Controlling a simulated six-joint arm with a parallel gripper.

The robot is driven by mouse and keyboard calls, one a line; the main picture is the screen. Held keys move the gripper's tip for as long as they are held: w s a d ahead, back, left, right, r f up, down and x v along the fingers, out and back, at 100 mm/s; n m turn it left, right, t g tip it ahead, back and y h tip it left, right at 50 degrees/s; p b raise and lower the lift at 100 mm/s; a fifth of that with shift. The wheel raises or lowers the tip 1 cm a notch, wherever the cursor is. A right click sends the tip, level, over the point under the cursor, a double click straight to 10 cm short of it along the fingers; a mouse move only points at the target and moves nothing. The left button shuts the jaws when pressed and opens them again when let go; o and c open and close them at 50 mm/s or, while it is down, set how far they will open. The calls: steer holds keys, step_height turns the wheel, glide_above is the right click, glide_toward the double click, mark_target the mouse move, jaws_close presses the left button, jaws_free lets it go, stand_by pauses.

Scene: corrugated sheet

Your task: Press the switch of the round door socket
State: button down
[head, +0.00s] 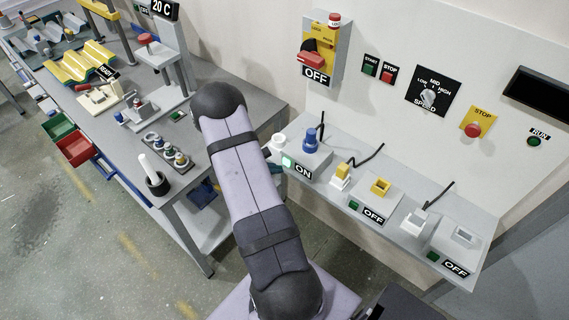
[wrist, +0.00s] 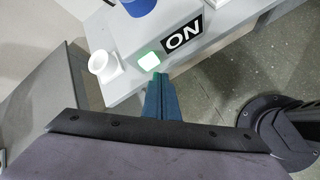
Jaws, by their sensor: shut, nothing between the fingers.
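The socket box (head: 318,158) with a round blue plug (head: 309,137) standing in it is at the left end of the wall shelf. Its switch (head: 288,162) glows green-white beside a black ON sign (head: 303,171). In the wrist view the lit switch (wrist: 149,60), the ON sign (wrist: 183,36) and part of the blue plug (wrist: 138,6) show. My gripper (wrist: 160,77) is shut and empty, its teal fingertips just below the switch in the picture. I cannot tell whether they touch it.
A white round piece (wrist: 103,67) lies left of the switch. On the shelf (head: 335,200) to the right stand a yellow square socket (head: 380,189) and a white socket (head: 464,236), both labelled OFF, with their plugs apart. A workbench (head: 200,170) is at left.

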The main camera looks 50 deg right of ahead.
steer(key=shift+a, duration=0.15)
steer(key=a, duration=0.5)
steer(key=shift+a+b, duration=0.35)
stand_by(0.6)
